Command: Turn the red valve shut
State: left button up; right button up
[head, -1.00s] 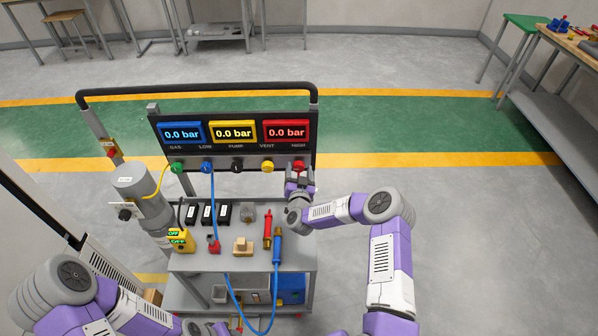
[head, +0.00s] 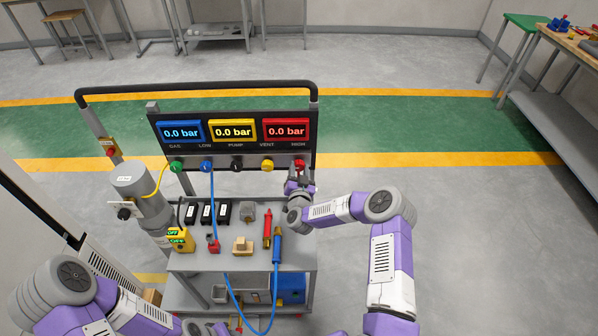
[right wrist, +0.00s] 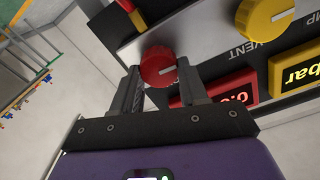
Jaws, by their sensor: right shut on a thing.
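The red valve (head: 299,164) is a round knob at the right end of the panel's knob row, under the red display marked HIGH. In the right wrist view the red knob (right wrist: 156,64) carries a white mark and sits between the two fingertips. My right gripper (head: 299,176) is shut on it, one finger on each side; the fingers also show in the right wrist view (right wrist: 159,72). My left arm comes in at the lower left; its fingers are not in view.
The yellow knob (head: 267,165) is close to the left of the red one. Blue (head: 181,132), yellow (head: 233,130) and red (head: 286,129) displays read 0.0 bar. A blue hose (head: 213,205) hangs from the panel over the cart top (head: 205,262), which holds several small items.

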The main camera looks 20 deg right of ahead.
jog(key=shift+f+m+b, duration=0.15)
jog(key=shift+m+b, duration=0.5)
jog(key=shift+m, duration=0.05)
jog(key=m+b, duration=0.7)
jog(key=m, duration=0.1)
jog(key=m+b, duration=0.3)
jog(key=b, duration=0.1)
jog(key=shift+d+f+m+b, duration=0.15)
jog(key=shift+f+m+b, duration=0.15)
jog(key=shift+m, duration=0.1)
jog(key=m+b, duration=0.4)
jog(key=shift+r, duration=0.2)
jog(key=o, duration=1.1)
jog(key=shift+c, duration=0.2)
jog(key=shift+s, duration=0.1)
